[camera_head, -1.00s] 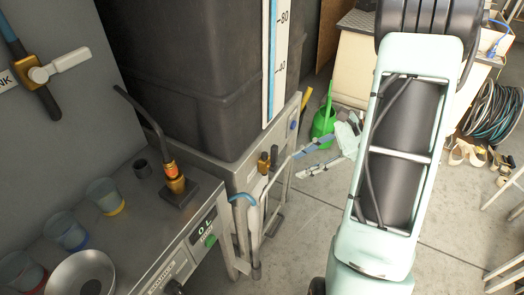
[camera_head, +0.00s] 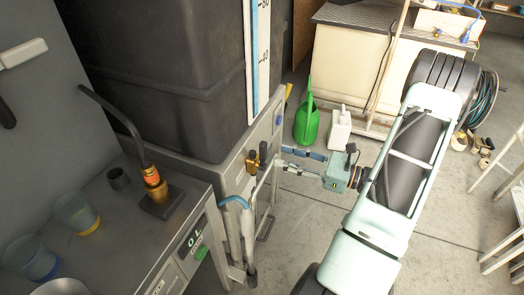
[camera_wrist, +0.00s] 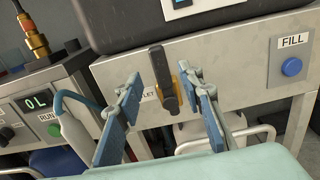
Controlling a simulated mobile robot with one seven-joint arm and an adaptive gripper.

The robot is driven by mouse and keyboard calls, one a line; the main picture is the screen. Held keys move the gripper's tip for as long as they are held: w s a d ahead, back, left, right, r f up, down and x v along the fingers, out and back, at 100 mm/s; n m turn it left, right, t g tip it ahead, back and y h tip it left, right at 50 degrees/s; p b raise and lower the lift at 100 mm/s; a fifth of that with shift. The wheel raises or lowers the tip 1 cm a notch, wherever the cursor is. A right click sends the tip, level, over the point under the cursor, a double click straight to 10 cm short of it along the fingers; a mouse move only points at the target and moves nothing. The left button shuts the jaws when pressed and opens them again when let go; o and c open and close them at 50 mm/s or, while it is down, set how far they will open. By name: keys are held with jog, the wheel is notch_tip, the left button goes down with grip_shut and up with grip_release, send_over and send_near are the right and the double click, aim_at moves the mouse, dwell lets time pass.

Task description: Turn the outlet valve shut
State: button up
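The outlet valve (camera_head: 254,162) is a brass fitting with a dark lever on the front of the steel stand under the black tank. In the wrist view the dark lever (camera_wrist: 164,80) stands nearly upright, with brass showing beside it. A label behind it is partly hidden, with "LET" readable. My gripper (camera_head: 284,158) is open and empty, just to the right of the valve in the head view, with a small gap. In the wrist view my gripper's fingers (camera_wrist: 161,76) are spread to either side of the lever; contact is not visible.
A blue FILL button (camera_wrist: 291,66) is on the stand's right. A bench with an "0 L" display (camera_wrist: 36,102) and RUN button stands left. A grey hose with a blue end (camera_head: 236,203) and a metal rail are near the valve. A green watering can (camera_head: 307,122) stands behind.

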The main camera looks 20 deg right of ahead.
aim_at(266, 151)
jog(key=b+x, duration=0.1)
jog(key=x, duration=0.6)
jog(key=shift+w+a, duration=0.2)
jog(key=shift+w, duration=0.05)
jog(key=shift+c, duration=0.7)
grip_shut()
